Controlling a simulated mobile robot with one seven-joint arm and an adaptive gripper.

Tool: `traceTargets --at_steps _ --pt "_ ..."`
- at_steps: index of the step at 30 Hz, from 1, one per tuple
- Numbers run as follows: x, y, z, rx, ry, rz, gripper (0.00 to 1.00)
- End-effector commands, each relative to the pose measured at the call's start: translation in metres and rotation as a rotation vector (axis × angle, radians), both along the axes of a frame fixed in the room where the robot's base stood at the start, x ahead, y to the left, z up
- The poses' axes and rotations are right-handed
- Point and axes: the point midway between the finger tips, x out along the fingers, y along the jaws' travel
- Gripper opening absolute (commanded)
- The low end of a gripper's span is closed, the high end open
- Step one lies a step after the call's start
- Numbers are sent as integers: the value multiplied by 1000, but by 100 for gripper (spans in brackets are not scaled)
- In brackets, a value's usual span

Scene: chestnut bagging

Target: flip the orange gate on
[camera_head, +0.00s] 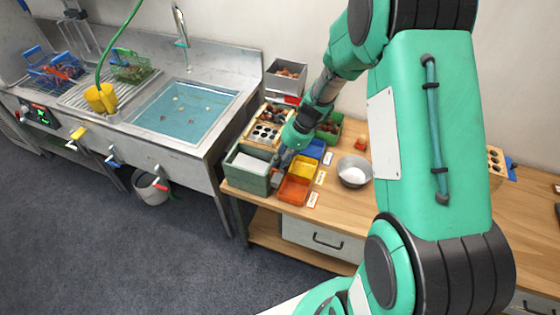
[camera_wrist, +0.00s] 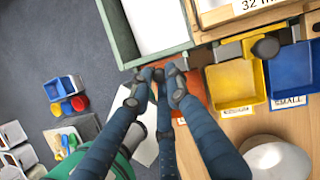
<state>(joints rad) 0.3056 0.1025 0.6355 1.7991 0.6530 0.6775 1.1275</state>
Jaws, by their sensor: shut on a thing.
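My gripper (camera_wrist: 162,76) is shut in the wrist view. Its fingertips meet beside the front edge of the green-walled box, at the corner of the orange tray (camera_wrist: 195,88). The fingers hide what they hold; it appears to be the knob of the orange gate, whose own face I cannot make out. In the head view my gripper (camera_head: 279,172) reaches down between the green box (camera_head: 247,182) and the orange tray (camera_head: 294,191). A yellow gate with a dark round knob (camera_wrist: 265,47) stands to the right, above the yellow tray (camera_wrist: 236,86).
A blue tray (camera_wrist: 293,78) lies right of the yellow one, with label cards in front. A metal bowl (camera_head: 354,171) stands on the wooden table to the right. The sink (camera_head: 183,107) is to the left, with a bucket (camera_head: 150,188) below.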

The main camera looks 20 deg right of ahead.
Motion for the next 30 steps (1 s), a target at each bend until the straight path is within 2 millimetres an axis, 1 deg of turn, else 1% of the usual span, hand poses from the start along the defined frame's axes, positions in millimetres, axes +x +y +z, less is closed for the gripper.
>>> traceTargets --at_steps 1,6,10,19,20,21,30 --pt "0 0 9 0 0 0 0" --pt "0 0 23 1 0 0 0" --pt "0 0 27 1 0 0 0" --pt "1 0 28 1 -3 0 0" --pt "1 0 28 1 -3 0 18" --pt "2 0 28 1 -4 0 25" --pt "1 0 27 1 -1 0 25"
